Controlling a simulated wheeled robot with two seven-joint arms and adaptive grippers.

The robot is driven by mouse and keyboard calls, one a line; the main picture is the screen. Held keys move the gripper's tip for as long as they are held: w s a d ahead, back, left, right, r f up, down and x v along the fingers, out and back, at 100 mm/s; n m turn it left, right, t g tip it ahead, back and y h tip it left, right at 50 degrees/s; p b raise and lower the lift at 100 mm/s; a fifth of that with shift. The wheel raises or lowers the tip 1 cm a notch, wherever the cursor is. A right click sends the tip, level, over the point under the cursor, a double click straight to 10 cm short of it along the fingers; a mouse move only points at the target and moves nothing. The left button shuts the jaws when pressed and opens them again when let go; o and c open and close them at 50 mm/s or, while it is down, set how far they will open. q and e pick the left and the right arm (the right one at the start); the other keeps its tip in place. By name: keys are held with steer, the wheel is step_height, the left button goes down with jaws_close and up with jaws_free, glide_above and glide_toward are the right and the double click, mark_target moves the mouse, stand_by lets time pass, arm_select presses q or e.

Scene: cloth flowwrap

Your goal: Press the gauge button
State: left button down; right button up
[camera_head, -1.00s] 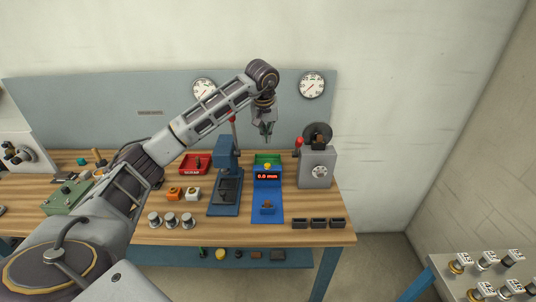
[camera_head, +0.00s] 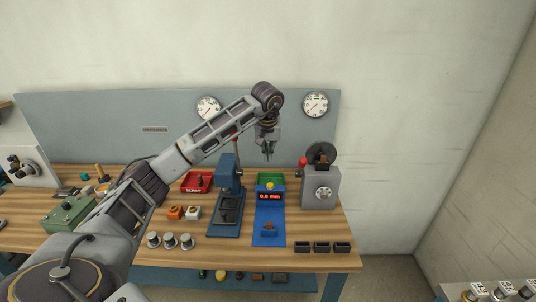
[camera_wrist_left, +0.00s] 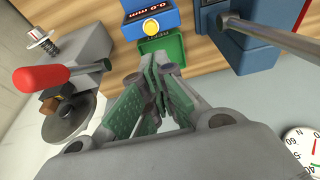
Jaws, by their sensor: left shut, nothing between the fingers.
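The blue gauge (camera_head: 269,210) stands on the wooden workbench, with a red digital readout of about 0.0 mm and a yellow button (camera_head: 270,186) on top. The gauge also shows at the top of the left wrist view (camera_wrist_left: 166,17), with its yellow button (camera_wrist_left: 149,29) near the green tray. My left gripper (camera_head: 268,158) is shut and empty, pointing down above and behind the gauge, apart from the button. In the left wrist view its fingers (camera_wrist_left: 155,80) show close together over the green tray. My right gripper is not in view.
A blue press (camera_head: 227,195) stands left of the gauge, and a grey machine with a red-knobbed lever (camera_head: 320,190) stands right. A green tray (camera_head: 270,178) lies behind the gauge, and a red scrap tray (camera_head: 197,181) is farther left. Dark bins (camera_head: 322,247) line the front edge.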

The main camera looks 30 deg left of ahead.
arm_select(q)
glide_above(270, 185)
steer(key=w+a, duration=0.1)
steer(key=a, duration=0.1)
steer(key=f, duration=0.8)
steer(key=shift+w+d+f+p, duration=0.1)
steer(key=shift+d+f+p, duration=0.1)
steer(key=shift+p, duration=0.1)
steer(key=shift+f, duration=1.9)
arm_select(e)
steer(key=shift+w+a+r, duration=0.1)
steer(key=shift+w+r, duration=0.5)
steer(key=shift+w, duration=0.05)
arm_select(q)
steer(key=shift+f, duration=0.1)
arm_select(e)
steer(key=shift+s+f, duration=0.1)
